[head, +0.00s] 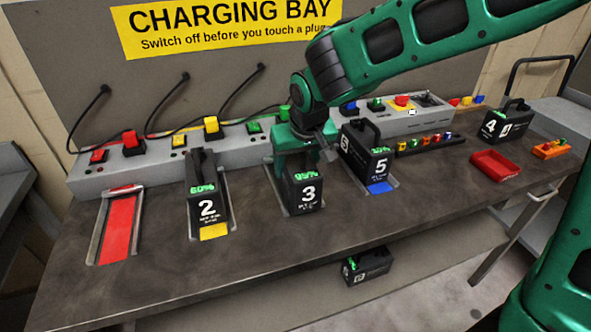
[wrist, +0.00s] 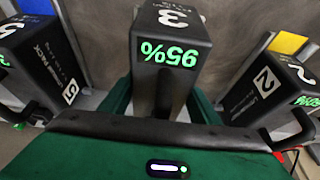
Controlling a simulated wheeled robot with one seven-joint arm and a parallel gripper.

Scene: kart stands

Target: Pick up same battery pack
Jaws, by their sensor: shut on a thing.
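Battery pack 3 (head: 304,193) is a black box with a white "3" and a green 95% readout. My gripper (head: 300,162) comes down on it from above and is shut on its handle. In the wrist view, pack 3 (wrist: 172,35) stands between the green fingers, its handle (wrist: 163,92) between them. Pack 3 is upright at the middle bay; I cannot tell whether it rests on the bay or is just clear of it. Pack 2 (head: 207,207), reading 60%, stands to its left on a yellow-marked bay. Pack 5 (head: 379,165) stands to its right on a blue-marked bay.
The far-left bay (head: 120,225) is empty and red. Pack 4 (head: 506,122) stands at the right beside a red tray (head: 495,164) and an orange tray (head: 551,149). Another pack (head: 368,267) lies below the bench. Switches and plugs line the grey charger strip (head: 90,180) behind.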

